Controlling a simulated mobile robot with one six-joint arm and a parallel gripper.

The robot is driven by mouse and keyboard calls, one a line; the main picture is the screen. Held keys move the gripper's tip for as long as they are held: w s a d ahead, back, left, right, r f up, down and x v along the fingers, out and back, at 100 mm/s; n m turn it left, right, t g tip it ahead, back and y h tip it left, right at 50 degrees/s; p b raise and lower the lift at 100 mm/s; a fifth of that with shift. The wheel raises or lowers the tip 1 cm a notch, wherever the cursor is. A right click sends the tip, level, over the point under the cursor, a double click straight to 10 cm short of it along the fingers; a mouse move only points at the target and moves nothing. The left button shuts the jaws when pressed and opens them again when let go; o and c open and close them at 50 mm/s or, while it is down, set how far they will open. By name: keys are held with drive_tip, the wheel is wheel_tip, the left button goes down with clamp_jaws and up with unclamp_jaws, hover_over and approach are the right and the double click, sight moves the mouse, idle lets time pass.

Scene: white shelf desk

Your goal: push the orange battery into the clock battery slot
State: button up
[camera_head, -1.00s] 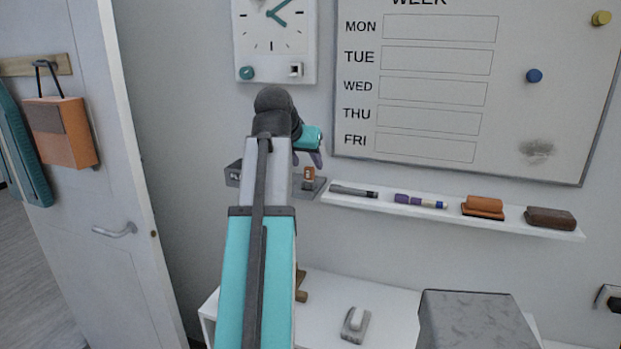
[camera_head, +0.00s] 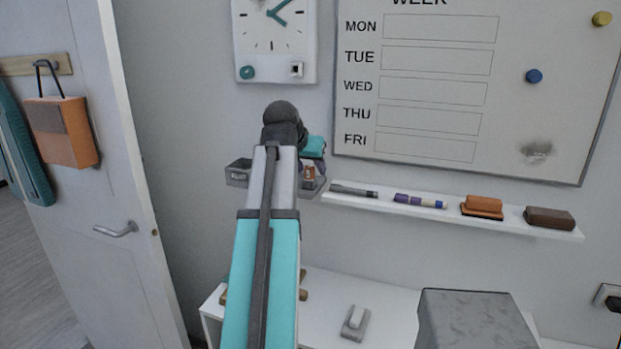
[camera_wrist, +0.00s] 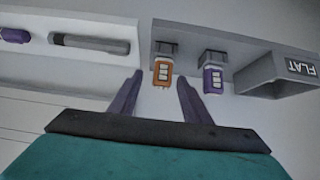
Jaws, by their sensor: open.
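The orange battery (camera_wrist: 163,72) stands in a grey holder (camera_wrist: 230,48) on the wall, beside a purple battery (camera_wrist: 213,79). It also shows small in the head view (camera_head: 309,171). My gripper (camera_wrist: 160,77) is open, with a purple finger on either side of the orange battery's lower end in the wrist view; I cannot tell whether they touch it. The white wall clock (camera_head: 274,40) hangs above, with a small square slot (camera_head: 297,69) at its lower right. My arm partly hides the holder in the head view.
A grey bin marked FLAT (camera_wrist: 278,78) adjoins the holder. A white ledge (camera_head: 450,219) with markers and erasers runs right of it, under a whiteboard (camera_head: 437,90). A white desk (camera_head: 385,300) and a grey block (camera_head: 475,318) are below.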

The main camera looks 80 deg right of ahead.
sight(313, 171)
drive_tip(key=shift+p+x, duration=0.6)
drive_tip(key=shift+x, duration=1.6)
drive_tip(key=shift+d, duration=0.1)
clamp_jaws()
drive_tip(key=shift+r, duration=0.15)
drive_tip(key=shift+r+b, duration=0.6)
drive_tip(key=shift+r, duration=1)
drive_tip(key=w+a+r+b, duration=0.1)
drive_tip(key=w+a+b, duration=0.1)
drive_tip(key=a, duration=1.4)
drive_tip(key=shift+r+b, duration=0.3)
drive_tip(key=shift+b, duration=0.15)
